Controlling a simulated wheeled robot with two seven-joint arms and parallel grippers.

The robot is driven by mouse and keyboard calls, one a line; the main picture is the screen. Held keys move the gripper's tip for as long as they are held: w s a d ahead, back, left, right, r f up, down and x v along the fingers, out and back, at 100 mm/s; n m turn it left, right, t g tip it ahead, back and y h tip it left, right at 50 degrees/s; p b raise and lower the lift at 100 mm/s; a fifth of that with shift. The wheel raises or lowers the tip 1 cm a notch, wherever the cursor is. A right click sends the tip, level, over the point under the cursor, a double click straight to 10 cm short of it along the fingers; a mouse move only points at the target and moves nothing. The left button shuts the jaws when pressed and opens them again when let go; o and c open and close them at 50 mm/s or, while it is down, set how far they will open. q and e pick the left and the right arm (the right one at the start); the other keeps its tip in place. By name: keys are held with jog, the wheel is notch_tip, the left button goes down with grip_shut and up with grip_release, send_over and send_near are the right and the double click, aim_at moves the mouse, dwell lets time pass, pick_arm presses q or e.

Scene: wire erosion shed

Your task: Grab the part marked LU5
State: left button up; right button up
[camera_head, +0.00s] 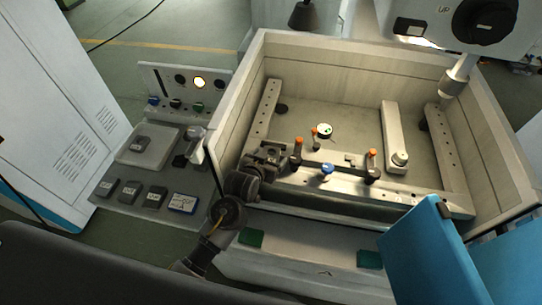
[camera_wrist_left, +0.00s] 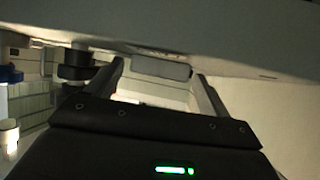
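Several small dark grey labelled blocks lie on the side bench at the left of the head view. Three grey ones (camera_head: 129,191) are in a row, beside a block with a blue edge and white face (camera_head: 182,203). Another dark block (camera_head: 140,143) lies on a pale tray. The labels are too small to read, so I cannot tell which is LU5. My left gripper (camera_head: 268,156) is inside the machine tank, near its front left corner by the clamping rail. In the wrist view its fingers (camera_wrist_left: 160,84) stand apart, with a grey block-like shape (camera_wrist_left: 160,68) beyond or between them.
The open tank (camera_head: 340,95) has high walls. Orange-topped clamps (camera_head: 372,160) and a blue knob (camera_head: 327,169) stand on its front rail. The machine head (camera_head: 470,60) hangs at the right. A control panel (camera_head: 185,85) stands behind the bench.

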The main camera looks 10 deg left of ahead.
pick_arm(q)
jog(key=c, duration=1.4)
jog(key=shift+r, duration=0.1)
jog(key=shift+r, duration=0.1)
